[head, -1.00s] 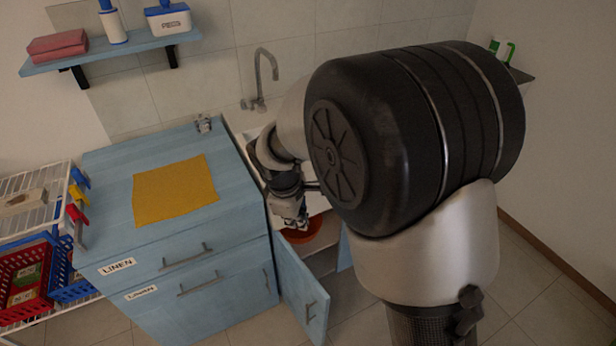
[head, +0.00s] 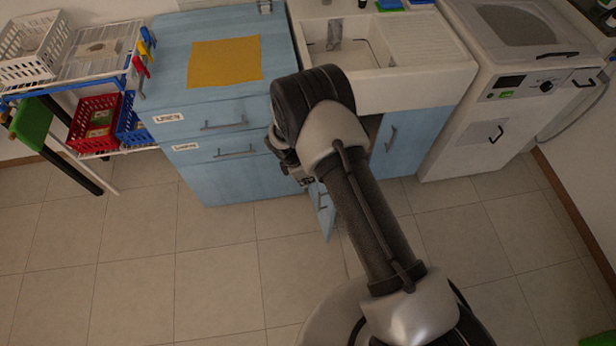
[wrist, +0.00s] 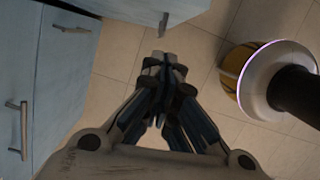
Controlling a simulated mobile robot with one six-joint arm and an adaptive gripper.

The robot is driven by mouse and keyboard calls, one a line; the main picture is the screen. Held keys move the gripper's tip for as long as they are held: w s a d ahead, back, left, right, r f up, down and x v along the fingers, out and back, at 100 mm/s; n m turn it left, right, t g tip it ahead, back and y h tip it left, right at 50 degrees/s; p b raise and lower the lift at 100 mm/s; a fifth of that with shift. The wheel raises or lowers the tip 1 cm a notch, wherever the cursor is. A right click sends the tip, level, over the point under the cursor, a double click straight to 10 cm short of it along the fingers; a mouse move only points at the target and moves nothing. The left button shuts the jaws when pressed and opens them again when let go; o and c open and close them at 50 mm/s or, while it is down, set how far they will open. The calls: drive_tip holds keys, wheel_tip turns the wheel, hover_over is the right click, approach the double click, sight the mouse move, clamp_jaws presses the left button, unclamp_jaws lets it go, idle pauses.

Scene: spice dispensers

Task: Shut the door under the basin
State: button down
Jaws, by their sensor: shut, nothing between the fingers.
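The blue door (head: 326,218) under the basin (head: 408,92) stands open, swung out into the room from the cabinet's left side. Its small grey handle (head: 322,203) shows, while my arm hides its upper part and most of the opening. The other blue door (head: 412,140), on the right, looks shut. My gripper (head: 304,179) is low beside the left of the open door, partly hidden by my arm. In the wrist view my gripper (wrist: 160,62) is shut and empty. The door (wrist: 150,8) and its handle (wrist: 163,25) lie just beyond the fingertips, seemingly apart from them.
The blue drawer unit (head: 228,178) with bar handles stands left of the basin, with a yellow cloth (head: 225,62) on top. A wire rack with a red basket (head: 95,122) is further left. A white washing machine (head: 520,85) stands right. The tiled floor (head: 220,255) is clear.

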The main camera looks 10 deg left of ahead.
drive_tip(key=d+f, duration=0.1)
drive_tip(key=w+d+f+b, duration=0.1)
drive_tip(key=d+f, duration=0.1)
drive_tip(key=d+f+b, duration=0.1)
drive_tip(key=f, duration=0.1)
drive_tip(key=shift+w+d+f, duration=0.2)
drive_tip(key=shift+w+d, duration=0.1)
drive_tip(key=shift+w, duration=0.1)
drive_tip(key=shift+w+d, duration=0.15)
drive_tip(key=shift+d, duration=0.05)
drive_tip(key=shift+d, duration=0.15)
